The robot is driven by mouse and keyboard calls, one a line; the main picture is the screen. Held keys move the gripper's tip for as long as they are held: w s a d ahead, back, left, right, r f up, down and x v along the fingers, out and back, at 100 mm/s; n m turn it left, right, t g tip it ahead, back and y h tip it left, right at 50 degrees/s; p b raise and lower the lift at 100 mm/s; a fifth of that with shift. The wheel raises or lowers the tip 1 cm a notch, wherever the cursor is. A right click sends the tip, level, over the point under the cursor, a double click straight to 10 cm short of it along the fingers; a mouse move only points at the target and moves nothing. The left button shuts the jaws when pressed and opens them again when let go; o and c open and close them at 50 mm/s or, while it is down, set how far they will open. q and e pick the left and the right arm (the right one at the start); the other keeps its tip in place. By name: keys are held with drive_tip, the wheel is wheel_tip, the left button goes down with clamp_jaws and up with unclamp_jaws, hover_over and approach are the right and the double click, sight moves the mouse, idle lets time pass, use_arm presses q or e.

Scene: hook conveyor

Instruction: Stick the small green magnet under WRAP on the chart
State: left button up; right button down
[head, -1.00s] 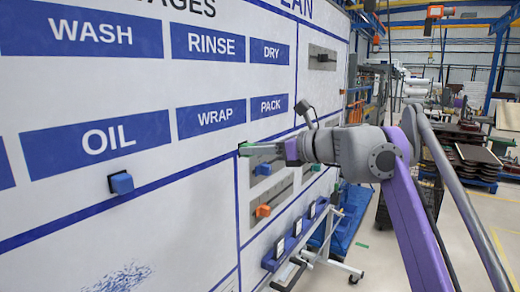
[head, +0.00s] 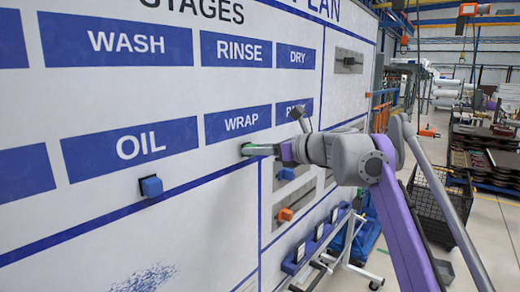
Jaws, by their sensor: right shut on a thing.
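The chart (head: 90,215) is a large white wall board with blue labels. The blue WRAP label (head: 238,123) is in its lower row, between OIL (head: 128,147) and PACK, which my right arm partly covers. My right gripper (head: 258,150) is shut on the small green magnet (head: 246,148), of which only a little shows at the fingertips. The magnet is just below the WRAP label, right of its middle, close to the board. I cannot tell whether it touches the surface. My left gripper is not in view.
A blue magnet (head: 151,186) sits under OIL. Right of the line, a blue piece (head: 286,174) and an orange piece (head: 285,214) sit on grey strips. Dark blue holders (head: 294,262) and a wheeled cart frame stand below.

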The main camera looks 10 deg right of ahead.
drive_tip(key=shift+w+a, duration=0.25)
drive_tip(key=shift+w, duration=0.05)
idle(0.9)
drive_tip(key=shift+c, duration=2.3)
unclamp_jaws()
drive_tip(key=v, duration=1.1)
drive_tip(key=s+a+f+n+g+h, duration=0.15)
drive_tip(key=s+f+n, duration=0.25)
drive_tip(key=f, duration=0.4)
drive_tip(key=s+a+f+n+g+h, duration=0.1)
drive_tip(key=s+a+f+n+g, duration=0.15)
drive_tip(key=f+n, duration=0.4)
drive_tip(key=s+a+f+n+g+h, duration=0.1)
drive_tip(key=s+a+f+n, duration=0.25)
drive_tip(key=f, duration=0.55)
drive_tip(key=s+d+f+n+h, duration=0.2)
drive_tip(key=s+f+n, duration=0.5)
drive_tip(key=f, duration=0.6)
drive_tip(key=s+d+f+n+g+h, duration=0.1)
drive_tip(key=s+f+n+h, duration=0.3)
drive_tip(key=s+f+n, duration=0.3)
drive_tip(key=s+f, duration=0.4)
drive_tip(key=f, duration=0.2)
drive_tip(key=shift+s+d+f+g, duration=0.2)
drive_tip(key=shift+d+g, duration=0.1)
drive_tip(key=shift+d, duration=0.05)
